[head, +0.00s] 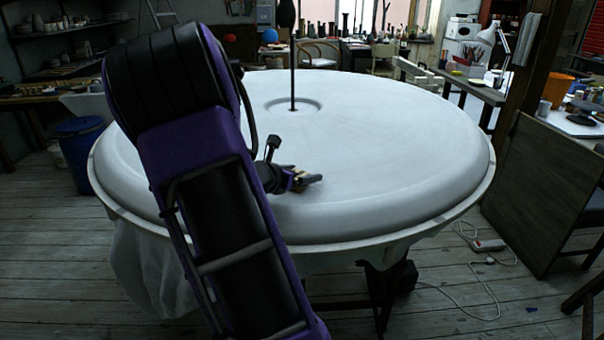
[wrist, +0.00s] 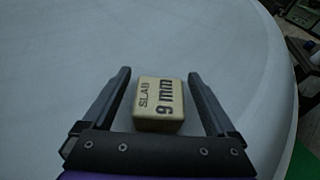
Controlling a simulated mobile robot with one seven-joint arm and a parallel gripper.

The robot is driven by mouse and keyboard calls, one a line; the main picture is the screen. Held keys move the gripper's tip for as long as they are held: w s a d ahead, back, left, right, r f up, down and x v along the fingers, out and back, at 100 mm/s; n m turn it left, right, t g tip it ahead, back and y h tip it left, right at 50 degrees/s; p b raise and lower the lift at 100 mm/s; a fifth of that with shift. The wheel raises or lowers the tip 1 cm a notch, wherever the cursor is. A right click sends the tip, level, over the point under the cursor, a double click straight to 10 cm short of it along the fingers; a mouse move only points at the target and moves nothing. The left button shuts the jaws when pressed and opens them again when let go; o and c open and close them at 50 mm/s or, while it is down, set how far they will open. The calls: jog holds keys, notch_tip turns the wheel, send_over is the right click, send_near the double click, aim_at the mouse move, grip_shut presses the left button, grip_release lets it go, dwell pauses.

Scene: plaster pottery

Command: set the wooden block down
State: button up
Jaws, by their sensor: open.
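The wooden block (wrist: 158,103) is a small pale yellow block marked "SLAB 9 mm" in the wrist view. It lies on the white plaster surface of the round table (head: 400,140). My gripper (wrist: 160,80) is open, with one finger on each side of the block and a visible gap to each. In the head view my gripper (head: 308,182) is low over the near middle part of the table. There the block (head: 297,174) shows only as a small yellowish patch, mostly hidden by the gripper.
A thin dark pole (head: 293,60) rises from a round recess (head: 275,104) near the table's far side. Most of the white top is bare. A dark panel (head: 545,190) leans at the right, with cables on the floor.

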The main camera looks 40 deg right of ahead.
jog(key=p+v, duration=0.2)
jog(key=v, duration=0.9)
jog(key=shift+a+r, duration=0.15)
jog(key=shift+a, duration=0.05)
